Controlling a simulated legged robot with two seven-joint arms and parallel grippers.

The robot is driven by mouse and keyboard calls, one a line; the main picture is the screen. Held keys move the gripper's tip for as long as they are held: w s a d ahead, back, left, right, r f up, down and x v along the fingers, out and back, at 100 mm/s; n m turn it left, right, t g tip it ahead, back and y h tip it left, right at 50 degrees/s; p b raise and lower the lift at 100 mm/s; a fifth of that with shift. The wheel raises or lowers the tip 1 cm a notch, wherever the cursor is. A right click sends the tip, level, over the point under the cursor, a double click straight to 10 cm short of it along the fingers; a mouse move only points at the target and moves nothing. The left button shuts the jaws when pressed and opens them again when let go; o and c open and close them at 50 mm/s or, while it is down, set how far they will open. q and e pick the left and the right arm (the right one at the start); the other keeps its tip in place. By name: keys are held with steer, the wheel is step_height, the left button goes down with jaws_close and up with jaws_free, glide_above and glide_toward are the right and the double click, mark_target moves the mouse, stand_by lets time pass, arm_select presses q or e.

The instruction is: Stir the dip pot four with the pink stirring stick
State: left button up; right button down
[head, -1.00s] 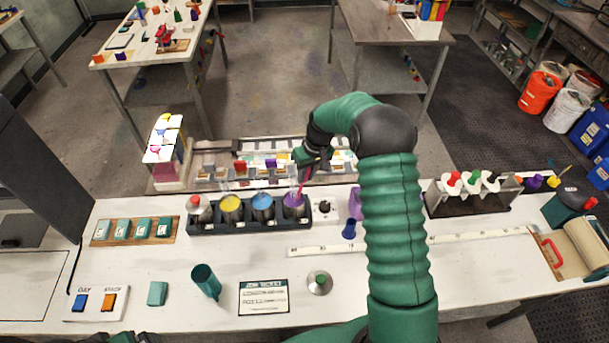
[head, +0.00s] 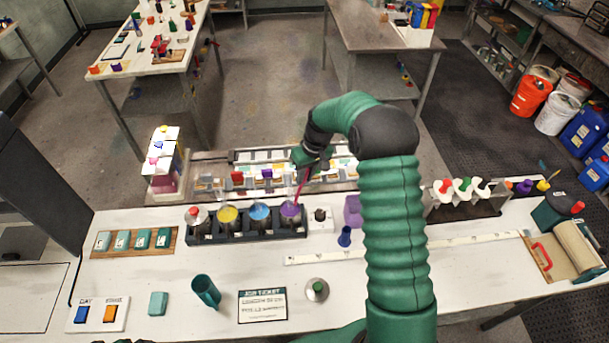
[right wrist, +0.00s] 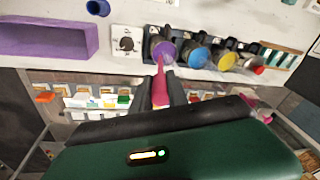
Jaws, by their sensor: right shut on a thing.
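A dark rack holds a row of pots at the back of the white bench. The rightmost, with purple contents (head: 291,211), is fourth from the left; it also shows in the right wrist view (right wrist: 163,48). My right gripper (head: 306,168) is shut on the pink stirring stick (head: 301,187), above and just behind that pot. The stick slants down, its lower end at the purple pot's mouth; it also shows in the right wrist view (right wrist: 160,86). How deep the tip reaches is hidden. My left gripper is not in view.
Left of the purple pot stand the blue pot (head: 260,212), yellow pot (head: 228,215) and a red-topped pot (head: 194,216).

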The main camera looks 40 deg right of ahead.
steer(key=p+v, duration=0.2)
steer(key=v, duration=0.1)
steer(key=w+p+v, duration=0.1)
steer(key=p+v, duration=0.2)
steer(key=v, duration=0.1)
steer(key=w+a+p+v, duration=0.1)
steer(key=p+v, duration=0.1)
steer(key=v, duration=0.2)
steer(key=shift+r, duration=0.2)
steer(key=shift+f, duration=0.15)
